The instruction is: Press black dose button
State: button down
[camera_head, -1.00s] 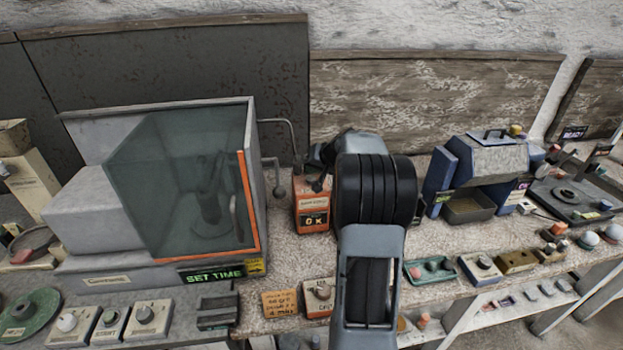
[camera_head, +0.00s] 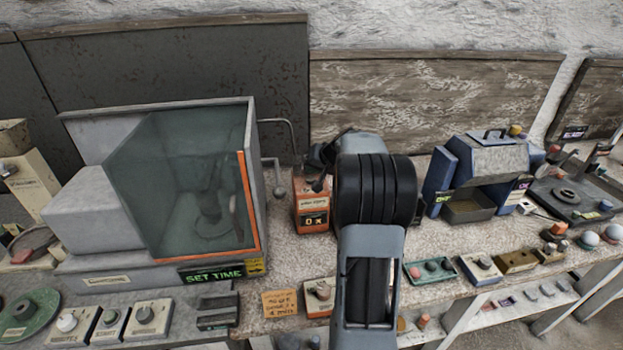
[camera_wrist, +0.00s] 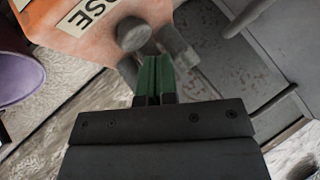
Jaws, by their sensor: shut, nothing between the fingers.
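The orange dose box (camera_head: 312,208) stands on the bench right of the glass-fronted cabinet, with a small display on its front. In the wrist view its orange face (camera_wrist: 95,20) carries a label partly reading "OSE". A dark grey round button (camera_wrist: 133,35) sticks out beside that label. My gripper (camera_wrist: 153,70) has its green fingertips shut and empty, just below the button in the picture; I cannot tell whether they touch it. In the head view, my arm hides part of the bench around the box, and the button cannot be made out clearly.
The grey cabinet (camera_head: 90,215) with its glass front stands close on the left. A blue and grey machine (camera_head: 485,165) is to the right. A grey cylinder (camera_wrist: 178,48) is right of the fingertips. Small control boxes line the bench's front edge.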

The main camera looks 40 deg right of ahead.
aim_at(312, 178)
jog(key=shift+f, duration=0.2)
jog(key=shift+f+b, duration=0.25)
jog(key=shift+b, duration=0.4)
jog(key=shift+f+b, duration=0.55)
jog(key=shift+b, duration=0.1)
dwell(0.5)
jog(key=shift+r, duration=0.1)
dwell(0.3)
jog(key=shift+r+p, duration=0.55)
jog(key=shift+r, duration=0.35)
jog(key=shift+r, duration=0.1)
jog(key=shift+r+p, duration=1.45)
jog(key=shift+r, duration=0.95)
jog(key=shift+w, duration=0.1)
